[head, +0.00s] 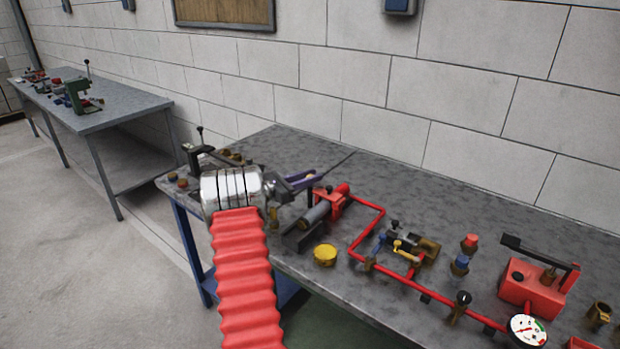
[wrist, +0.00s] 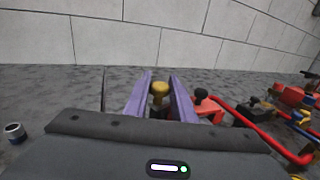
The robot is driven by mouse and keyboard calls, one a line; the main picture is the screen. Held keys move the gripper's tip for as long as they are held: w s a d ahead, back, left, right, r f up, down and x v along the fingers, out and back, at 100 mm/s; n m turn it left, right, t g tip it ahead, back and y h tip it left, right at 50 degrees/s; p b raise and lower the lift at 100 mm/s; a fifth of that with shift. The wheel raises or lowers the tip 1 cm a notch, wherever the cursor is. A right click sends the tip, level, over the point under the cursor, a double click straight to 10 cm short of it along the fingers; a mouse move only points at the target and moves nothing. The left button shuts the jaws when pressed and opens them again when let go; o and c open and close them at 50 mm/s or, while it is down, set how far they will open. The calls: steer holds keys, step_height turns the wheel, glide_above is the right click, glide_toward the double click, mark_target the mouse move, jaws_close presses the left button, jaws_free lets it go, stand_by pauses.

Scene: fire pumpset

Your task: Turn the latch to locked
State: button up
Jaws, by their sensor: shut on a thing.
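My gripper (head: 310,178) reaches over the grey workbench at its back left, with purple fingers. In the wrist view its two fingers (wrist: 160,78) stand on either side of a brass-coloured knob (wrist: 160,91) with a dark base, and are shut on it. The knob looks upright. I take it to be part of the latch, but its markings and its turned position cannot be read. In the head view the fingers and arm mostly hide it.
A red block with a grey cylinder (head: 316,214) lies close to the right of my gripper. The bench's back strip is clear.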

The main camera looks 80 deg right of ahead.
steer(key=shift+w+m+g+y, duration=0.1)
steer(key=shift+m+g+y, duration=1.1)
steer(key=shift+g+y, duration=0.15)
steer(key=shift+m+g+y, duration=0.45)
steer(key=shift+m+y, duration=0.25)
steer(key=shift+y, duration=0.35)
steer(key=o, duration=1)
steer(key=v, duration=0.7)
steer(key=shift+w, duration=0.2)
steer(key=shift+f, duration=0.1)
